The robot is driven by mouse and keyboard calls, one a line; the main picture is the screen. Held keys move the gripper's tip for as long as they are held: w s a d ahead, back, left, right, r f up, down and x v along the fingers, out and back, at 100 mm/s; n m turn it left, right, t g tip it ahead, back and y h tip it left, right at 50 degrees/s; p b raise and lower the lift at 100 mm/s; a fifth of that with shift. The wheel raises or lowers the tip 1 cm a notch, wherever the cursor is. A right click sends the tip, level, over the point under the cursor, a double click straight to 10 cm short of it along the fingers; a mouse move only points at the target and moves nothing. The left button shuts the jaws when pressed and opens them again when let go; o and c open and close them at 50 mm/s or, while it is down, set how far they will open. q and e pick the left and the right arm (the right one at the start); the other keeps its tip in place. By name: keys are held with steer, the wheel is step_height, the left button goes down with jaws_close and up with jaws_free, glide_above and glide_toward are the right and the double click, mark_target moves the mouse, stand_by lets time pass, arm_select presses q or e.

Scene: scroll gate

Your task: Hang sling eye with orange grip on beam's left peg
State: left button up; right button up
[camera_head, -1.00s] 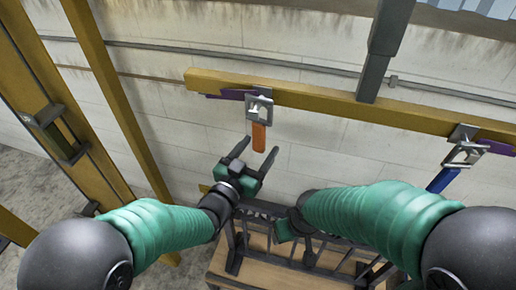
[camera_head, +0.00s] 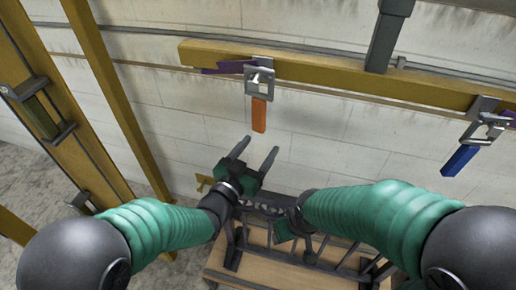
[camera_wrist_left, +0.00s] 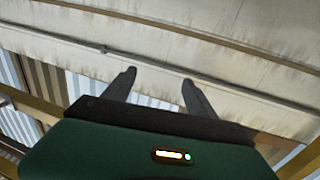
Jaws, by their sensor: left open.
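The beam (camera_head: 330,76) is a yellow bar across the upper part of the head view. At its left end a square metal sling eye (camera_head: 260,76) with a purple strap sits at the peg, and its orange grip (camera_head: 259,115) hangs down. Whether the eye is over the peg is unclear. My left gripper (camera_head: 260,146) is open and empty, just below the orange grip and apart from it. In the left wrist view its two fingers (camera_wrist_left: 157,85) show nothing between them. My right gripper (camera_head: 287,226) is low by the black rack, its jaws unclear.
A second eye with a blue grip (camera_head: 460,160) hangs at the beam's right. A black rack (camera_head: 325,250) stands on a wooden crate (camera_head: 265,262) below my arms. Yellow posts (camera_head: 118,105) stand at the left. A pale wall (camera_head: 340,140) is behind.

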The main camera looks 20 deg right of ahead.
arm_select(q)
steer(key=shift+f, duration=0.25)
steer(key=s+d+b+v, duration=0.1)
steer(key=b+v, duration=0.2)
steer(key=v, duration=0.8)
steer(key=shift+s+d, duration=0.2)
steer(key=shift+d, duration=0.1)
stand_by(1.1)
